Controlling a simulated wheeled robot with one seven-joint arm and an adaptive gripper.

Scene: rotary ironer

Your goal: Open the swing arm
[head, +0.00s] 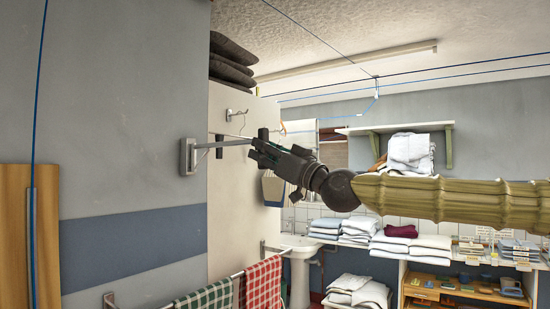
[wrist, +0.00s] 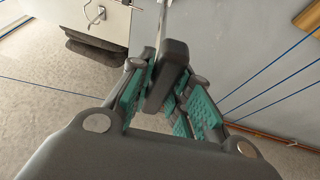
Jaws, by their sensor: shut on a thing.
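The swing arm (head: 225,144) is a thin metal bar that reaches right from a grey bracket (head: 188,156) on the blue-grey wall. In the wrist view, the bar (wrist: 163,20) comes in from the top and ends in a dark grip (wrist: 166,76) between the teal pads. My gripper (head: 263,148) is shut on that end of the swing arm, and its fingers partly hide it in the head view. The wrist view also shows my gripper (wrist: 165,98) with its pads on either side of the grip.
A towel rail with green (head: 208,296) and red checked towels (head: 262,285) is below the swing arm. Dark folded cushions (head: 232,62) lie on the pale cabinet (head: 228,105) behind. Blue lines cross overhead. White linen stacks (head: 356,228) and a sink (head: 300,245) stand farther back.

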